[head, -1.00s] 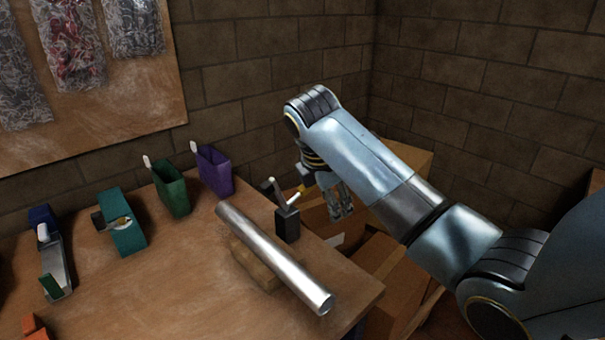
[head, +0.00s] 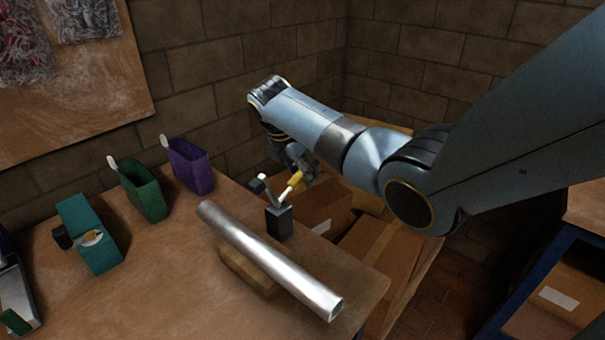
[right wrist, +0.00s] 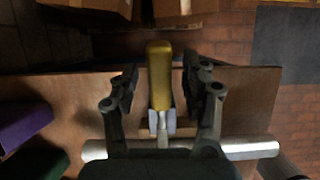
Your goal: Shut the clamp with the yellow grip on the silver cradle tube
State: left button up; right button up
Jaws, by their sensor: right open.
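The silver tube (head: 268,258) lies on a wooden cradle block (head: 248,270) on the bench, and it also shows in the right wrist view (right wrist: 246,149). The toggle clamp (head: 279,222) stands on a dark block behind the tube. My right gripper (head: 308,170) is beside the yellow grip. In the right wrist view, the open fingers (right wrist: 160,92) stand on both sides of the yellow grip (right wrist: 159,75), with gaps. My left gripper is out of view.
A purple holder (head: 191,166) and a green holder (head: 143,190) stand at the back of the bench. A teal tape dispenser (head: 90,232) is at the left. Cardboard boxes (head: 375,250) lie beyond the bench's right edge. The brick wall is close behind.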

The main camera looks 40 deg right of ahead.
jog(key=shift+d+f, duration=0.2)
jog(key=shift+f, duration=0.3)
jog(key=shift+c, duration=2.3)
jog(key=c, duration=0.5)
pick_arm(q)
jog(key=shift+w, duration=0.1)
